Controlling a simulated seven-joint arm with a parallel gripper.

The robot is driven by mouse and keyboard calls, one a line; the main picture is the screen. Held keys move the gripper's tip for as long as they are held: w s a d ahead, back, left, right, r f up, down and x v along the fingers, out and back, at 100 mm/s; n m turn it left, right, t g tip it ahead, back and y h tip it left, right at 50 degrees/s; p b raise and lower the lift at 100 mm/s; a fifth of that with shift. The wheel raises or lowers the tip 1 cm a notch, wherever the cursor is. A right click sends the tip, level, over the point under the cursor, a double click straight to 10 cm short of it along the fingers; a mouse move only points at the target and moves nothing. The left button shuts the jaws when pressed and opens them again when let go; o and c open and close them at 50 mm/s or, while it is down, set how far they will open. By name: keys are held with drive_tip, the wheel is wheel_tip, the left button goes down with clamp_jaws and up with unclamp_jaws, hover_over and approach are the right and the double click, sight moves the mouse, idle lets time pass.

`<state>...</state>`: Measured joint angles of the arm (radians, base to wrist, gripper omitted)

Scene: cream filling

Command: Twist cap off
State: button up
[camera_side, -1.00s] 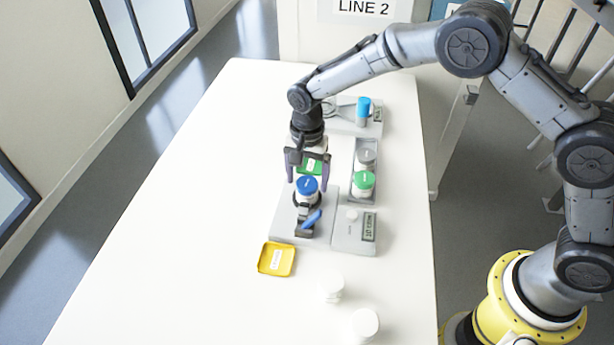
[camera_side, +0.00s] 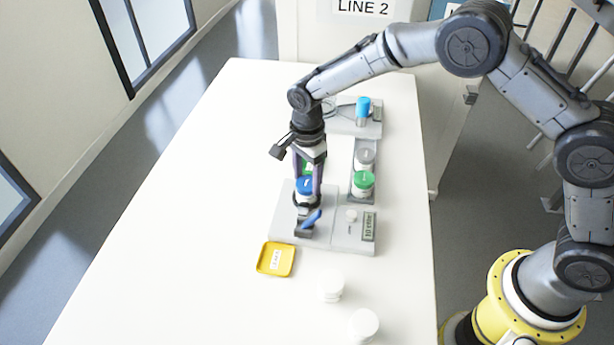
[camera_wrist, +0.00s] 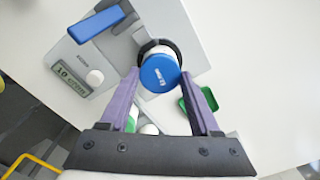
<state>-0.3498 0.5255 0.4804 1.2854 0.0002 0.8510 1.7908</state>
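The jar with the blue cap (camera_side: 304,186) stands upright in a dark ring clamp on the grey fixture (camera_side: 285,222). In the wrist view the blue cap (camera_wrist: 160,72) lies between my two purple fingertips. My gripper (camera_side: 309,195) points down over the jar and is open, with a finger on each side of the cap; the wrist view shows it (camera_wrist: 162,76) with narrow gaps at the cap's sides. Whether a finger touches the cap is hard to tell. The fixture's blue lever (camera_side: 312,218) sticks out in front. The jar body is mostly hidden.
A yellow tray (camera_side: 276,258) and white jars (camera_side: 331,287) stand in front. A blue-topped item (camera_side: 363,110) is behind. The table's left is clear.

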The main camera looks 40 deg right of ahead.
drive_tip(key=c, duration=0.8)
drive_tip(key=shift+r, duration=0.35)
drive_tip(key=shift+w+f, duration=0.1)
drive_tip(key=shift+f, duration=0.1)
drive_tip(key=o, duration=0.8)
drive_tip(key=shift+c, duration=0.2)
drive_tip(key=c, duration=0.6)
drive_tip(key=n, duration=0.3)
drive_tip(key=shift+f+n, duration=0.1)
drive_tip(key=shift+n, duration=1.3)
